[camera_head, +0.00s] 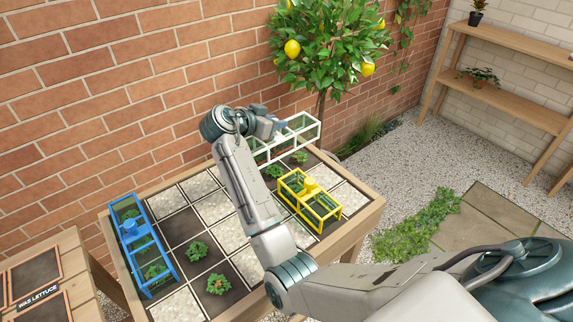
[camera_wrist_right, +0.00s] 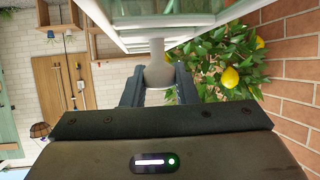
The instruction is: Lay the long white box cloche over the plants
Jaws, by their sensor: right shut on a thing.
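The long white box cloche (camera_head: 304,132) has clear panes and is at the far edge of the planting bed (camera_head: 365,212). My right gripper (camera_head: 279,127) is shut on its pale knob, which shows between the fingers (camera_wrist_right: 158,88) in the right wrist view. The white cloche (camera_wrist_right: 165,36) fills the top of that view. Green plants (camera_head: 299,157) and (camera_head: 274,171) are just in front of the cloche. I cannot tell whether it touches the bed. My right forearm hides part of the bed's middle. My left gripper is not in view.
A yellow box cloche (camera_head: 318,212) stands at the bed's right and a blue one (camera_head: 142,240) at its left. Uncovered plants (camera_head: 197,250) grow at the front. A lemon tree (camera_head: 325,45) and brick wall (camera_head: 120,80) are close behind the bed.

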